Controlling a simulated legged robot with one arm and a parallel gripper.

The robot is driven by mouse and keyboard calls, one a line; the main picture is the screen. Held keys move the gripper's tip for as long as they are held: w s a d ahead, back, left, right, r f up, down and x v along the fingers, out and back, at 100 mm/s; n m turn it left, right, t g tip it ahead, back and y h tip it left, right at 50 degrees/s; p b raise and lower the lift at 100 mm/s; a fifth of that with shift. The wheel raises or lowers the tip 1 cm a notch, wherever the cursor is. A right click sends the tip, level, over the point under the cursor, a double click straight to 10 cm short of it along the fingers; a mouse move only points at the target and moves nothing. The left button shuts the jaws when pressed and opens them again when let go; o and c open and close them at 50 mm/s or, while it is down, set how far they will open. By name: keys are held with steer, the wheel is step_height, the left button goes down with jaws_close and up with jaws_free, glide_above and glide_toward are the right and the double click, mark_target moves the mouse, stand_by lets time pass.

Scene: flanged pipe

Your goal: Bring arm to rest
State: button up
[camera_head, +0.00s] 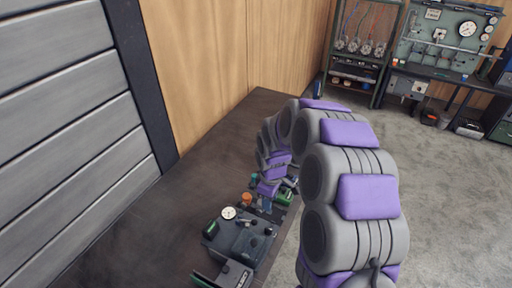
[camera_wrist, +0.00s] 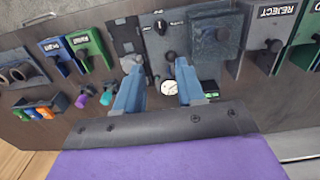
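My gripper (camera_wrist: 158,74) shows two blue fingers spread apart in the wrist view, with nothing between them. Behind the gap are a grey panel and a round white gauge (camera_wrist: 171,88). In the head view my grey and purple arm reaches out over the dark workbench (camera_head: 150,215). Its far end bends down near the bench's small parts, and the fingers are hard to make out there. I cannot tell how far the fingertips are above the bench.
A grey device (camera_head: 240,243) with a white dial stands on the bench. The wrist view shows a bin marked REJECT (camera_wrist: 268,42), a blue bin (camera_wrist: 55,50) and a green bin (camera_wrist: 90,45). The grey floor (camera_head: 450,215) right of my arm is clear.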

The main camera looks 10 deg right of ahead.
steer(key=s+r+m+b, duration=0.1)
steer(key=s+r+m, duration=0.3)
steer(key=s, duration=0.5)
steer(key=s+r+m+b, duration=0.1)
steer(key=s+r+b, duration=0.1)
steer(key=s+r, duration=0.5)
steer(key=s+m+g+b, duration=0.1)
steer(key=s+m, duration=0.5)
steer(key=s, duration=1.2)
steer(key=shift+s+d+r+g, duration=0.3)
steer(key=shift+s+d+g, duration=0.1)
